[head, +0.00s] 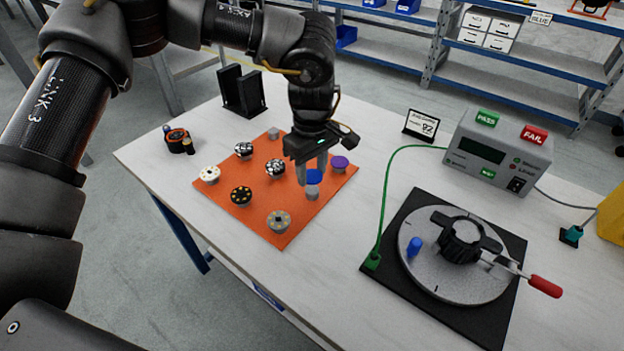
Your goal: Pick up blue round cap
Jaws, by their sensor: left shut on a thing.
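The blue round cap (314,177) is at the right part of the orange mat (262,231), above a small grey post (312,193). My left gripper (314,170) comes down from above and is shut on the blue cap, with its fingers at the cap's sides. Whether the cap still touches the post cannot be told. My right gripper is not in view.
Beside the cap on the mat are a purple cap (340,162) and several black, white and grey round parts. A round fixture (452,272) with a red handle and blue peg (415,245) stands at right, near a PASS/FAIL tester (497,146).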

